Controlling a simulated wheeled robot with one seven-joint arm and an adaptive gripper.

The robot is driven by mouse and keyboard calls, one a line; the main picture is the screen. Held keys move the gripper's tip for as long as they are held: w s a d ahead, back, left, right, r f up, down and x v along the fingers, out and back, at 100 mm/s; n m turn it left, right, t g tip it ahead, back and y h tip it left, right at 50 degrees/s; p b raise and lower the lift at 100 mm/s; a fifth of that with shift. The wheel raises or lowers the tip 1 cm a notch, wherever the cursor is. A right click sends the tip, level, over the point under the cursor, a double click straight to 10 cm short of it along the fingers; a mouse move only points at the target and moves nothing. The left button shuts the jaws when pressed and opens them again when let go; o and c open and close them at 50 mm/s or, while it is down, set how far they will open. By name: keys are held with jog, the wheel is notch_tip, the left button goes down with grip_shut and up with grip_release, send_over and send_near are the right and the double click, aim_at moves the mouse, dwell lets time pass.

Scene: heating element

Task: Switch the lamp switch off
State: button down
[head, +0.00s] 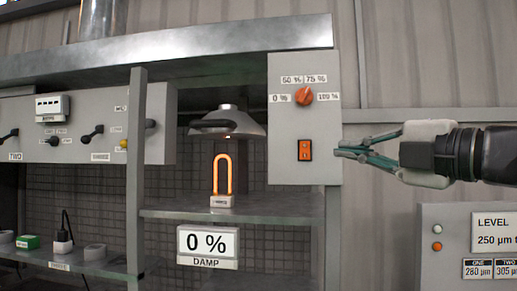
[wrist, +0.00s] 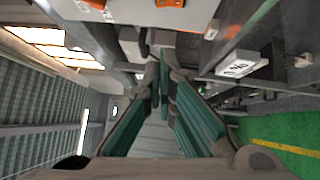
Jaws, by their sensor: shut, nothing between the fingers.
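The lamp switch (head: 305,150) is a small orange rocker in a black frame, low on the grey panel (head: 286,170) at the right end of the bench. My gripper (head: 339,149) is at the panel's right edge in the head view, level with the switch. Its fingertips are close together and hold nothing. I cannot tell how far they are from the panel in depth. In the wrist view the green-padded fingers (wrist: 160,72) point up the picture, and orange parts of the panel (wrist: 170,3) show at the top edge. The rocker's position is too small to tell.
An orange knob (head: 304,96) with percent labels sits above the switch. Left of the panel are a lamp hood (head: 229,122), a glowing orange heating element (head: 222,175) and a "0 %" display (head: 207,243). A grey box (head: 455,250) stands at lower right.

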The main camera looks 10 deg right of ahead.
aim_at(308, 144)
jog(key=x, duration=0.4)
jog(key=d+x, duration=0.1)
jog(key=x, duration=0.6)
jog(key=shift+w+d, duration=0.1)
jog(key=shift+w, duration=0.6)
jog(key=shift+w+d+r, duration=0.15)
jog(key=shift+w+d, duration=0.05)
jog(key=shift+w, duration=0.55)
jog(key=shift+r, duration=0.1)
